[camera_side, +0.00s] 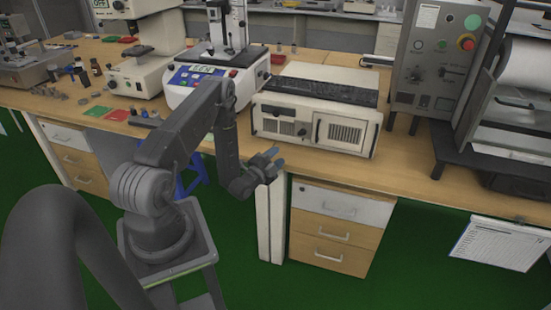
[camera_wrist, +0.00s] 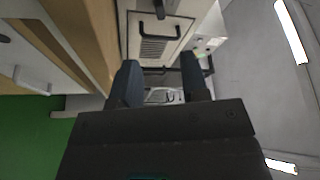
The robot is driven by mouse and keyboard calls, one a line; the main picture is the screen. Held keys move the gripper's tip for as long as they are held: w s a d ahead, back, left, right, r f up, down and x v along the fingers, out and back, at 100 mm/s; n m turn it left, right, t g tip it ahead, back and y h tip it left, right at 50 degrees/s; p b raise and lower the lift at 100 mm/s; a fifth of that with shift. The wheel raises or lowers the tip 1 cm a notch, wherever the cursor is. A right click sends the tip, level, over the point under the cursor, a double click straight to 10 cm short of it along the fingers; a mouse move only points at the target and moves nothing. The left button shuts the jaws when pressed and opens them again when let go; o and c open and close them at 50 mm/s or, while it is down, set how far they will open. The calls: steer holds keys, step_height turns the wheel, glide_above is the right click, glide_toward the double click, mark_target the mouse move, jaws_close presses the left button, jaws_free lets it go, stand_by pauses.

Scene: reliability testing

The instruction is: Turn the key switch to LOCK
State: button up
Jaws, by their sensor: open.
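I cannot make out a key switch for certain at this size. A grey control panel (camera_side: 432,60) stands at the back right, with a small dark knob or switch (camera_side: 417,74) on its face that may be it; no label is readable. My gripper (camera_side: 277,158) hangs in front of the bench edge, below the beige computer case and well left of the panel. In the wrist view my gripper (camera_wrist: 160,75) shows two blue fingers spread apart with nothing between them.
The beige case (camera_side: 316,131) with handles and a vented door stands on the wooden bench (camera_side: 400,166); its front also fills the wrist view's upper middle (camera_wrist: 158,38). A white test instrument (camera_side: 212,86) is left of it. A dark rack (camera_side: 500,155) stands right. Drawers (camera_side: 338,228) are below.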

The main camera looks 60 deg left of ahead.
steer(key=shift+s, duration=0.1)
steer(key=n+g+y, duration=0.5)
glide_toward(301, 134)
steer(key=x, duration=1)
steer(key=shift+f, duration=0.1)
jaws_close()
stand_by(0.4)
